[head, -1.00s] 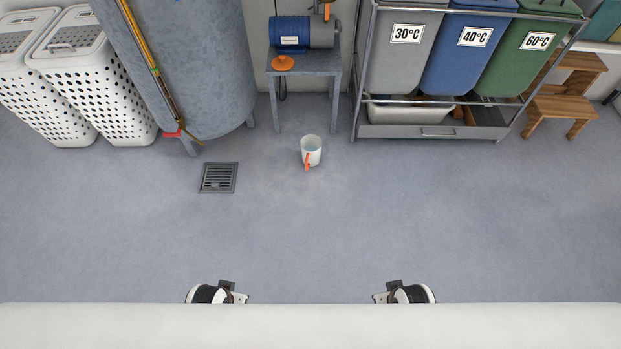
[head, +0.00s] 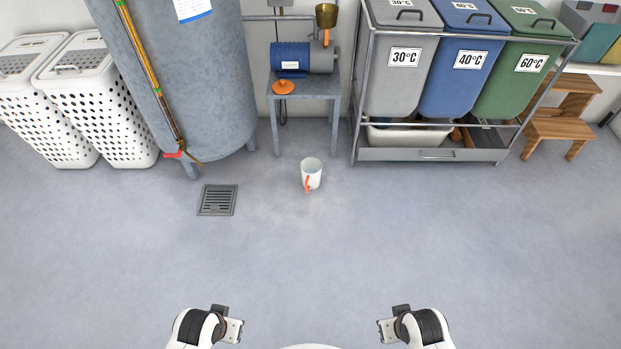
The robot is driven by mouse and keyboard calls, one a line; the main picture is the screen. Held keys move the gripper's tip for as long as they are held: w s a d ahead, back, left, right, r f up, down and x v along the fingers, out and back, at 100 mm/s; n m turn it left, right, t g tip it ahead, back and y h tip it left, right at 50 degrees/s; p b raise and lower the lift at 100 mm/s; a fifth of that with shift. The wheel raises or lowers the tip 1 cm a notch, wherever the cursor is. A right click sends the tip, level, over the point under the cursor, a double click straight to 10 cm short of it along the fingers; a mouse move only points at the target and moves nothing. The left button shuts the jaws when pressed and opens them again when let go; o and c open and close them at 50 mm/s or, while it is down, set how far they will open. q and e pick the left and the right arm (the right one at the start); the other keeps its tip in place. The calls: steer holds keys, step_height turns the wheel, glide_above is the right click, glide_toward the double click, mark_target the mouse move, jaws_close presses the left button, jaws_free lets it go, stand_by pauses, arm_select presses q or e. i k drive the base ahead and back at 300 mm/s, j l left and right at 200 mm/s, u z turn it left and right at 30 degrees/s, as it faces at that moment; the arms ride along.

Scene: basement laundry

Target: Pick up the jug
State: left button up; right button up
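The jug (head: 311,172) is white with an orange handle that faces me. It stands upright on the grey floor, in front of the small pump table. My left gripper (head: 232,330) and my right gripper (head: 387,331) are at the bottom of the head view, well short of the jug and on either side of it. Both are apart from the jug and nothing shows in them. Their fingers are too small and too steeply seen to tell how far apart they are.
A floor drain (head: 217,200) lies left of the jug. Behind are a grey table (head: 304,88) with a blue pump (head: 290,57), a large grey tank (head: 190,80), white baskets (head: 105,110) and a bin rack (head: 430,154). A wooden step stool (head: 558,128) stands right. The floor before the jug is clear.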

mark_target(312, 168)
steer(key=i+l+u, duration=0.6)
steer(key=i, duration=0.2)
